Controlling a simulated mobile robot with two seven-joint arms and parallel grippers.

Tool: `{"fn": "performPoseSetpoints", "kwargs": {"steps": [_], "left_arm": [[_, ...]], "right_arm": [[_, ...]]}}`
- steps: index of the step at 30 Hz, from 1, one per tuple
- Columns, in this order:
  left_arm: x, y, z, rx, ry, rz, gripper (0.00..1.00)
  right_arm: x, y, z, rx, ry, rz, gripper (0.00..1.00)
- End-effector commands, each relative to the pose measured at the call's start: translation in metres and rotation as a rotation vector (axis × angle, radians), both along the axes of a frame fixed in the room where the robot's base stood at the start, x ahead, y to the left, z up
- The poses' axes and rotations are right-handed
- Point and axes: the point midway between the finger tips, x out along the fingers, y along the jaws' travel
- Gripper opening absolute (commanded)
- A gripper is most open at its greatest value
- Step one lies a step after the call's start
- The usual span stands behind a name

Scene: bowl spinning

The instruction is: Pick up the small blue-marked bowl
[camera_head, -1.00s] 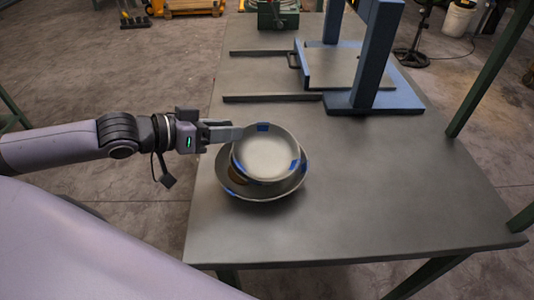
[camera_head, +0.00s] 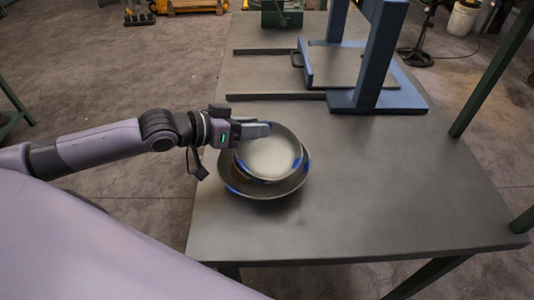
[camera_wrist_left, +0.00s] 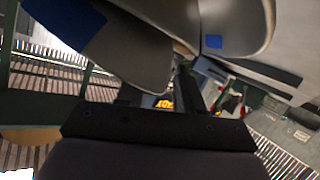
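The small bowl (camera_head: 270,158) is grey with blue marks on its rim. It sits tilted inside a larger dark bowl (camera_head: 262,191), also blue-marked, on the table. My left gripper (camera_head: 258,130) comes in from the left at the small bowl's far-left rim, and its fingers overlap that rim. Whether the fingers are closed on the rim is not clear. In the left wrist view, curved bowl surfaces (camera_wrist_left: 128,50) with blue patches fill the top, close to the gripper. My right gripper is not in view.
A blue frame (camera_head: 375,100) with a grey plate stands at the back of the grey table (camera_head: 400,190). Dark rails (camera_head: 275,97) lie left of it. A green post rises at the right. The table's right and front parts are clear.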

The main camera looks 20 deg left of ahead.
Motion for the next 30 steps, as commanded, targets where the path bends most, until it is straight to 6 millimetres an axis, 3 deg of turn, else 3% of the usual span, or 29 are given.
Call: {"fn": "performPoseSetpoints", "kwargs": {"steps": [1, 4, 5, 20, 25, 30], "left_arm": [[0.000, 0.000, 0.000, 0.000, 0.000, 0.000, 0.36], [0.000, 0.000, 0.000, 0.000, 0.000, 0.000, 0.04], [0.000, 0.000, 0.000, 0.000, 0.000, 0.000, 0.00], [0.000, 0.000, 0.010, -0.001, -0.002, -0.001, 0.00], [0.000, 0.000, 0.033, 0.001, -0.005, -0.002, 0.00], [0.000, 0.000, 0.073, -0.001, -0.007, 0.000, 0.00]], "right_arm": [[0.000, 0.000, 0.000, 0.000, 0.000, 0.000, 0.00], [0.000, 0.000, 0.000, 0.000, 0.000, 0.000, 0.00], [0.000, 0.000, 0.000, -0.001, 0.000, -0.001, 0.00], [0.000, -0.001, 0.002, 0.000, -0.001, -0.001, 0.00], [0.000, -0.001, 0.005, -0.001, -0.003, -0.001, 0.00], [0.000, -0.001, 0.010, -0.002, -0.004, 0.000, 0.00]]}}
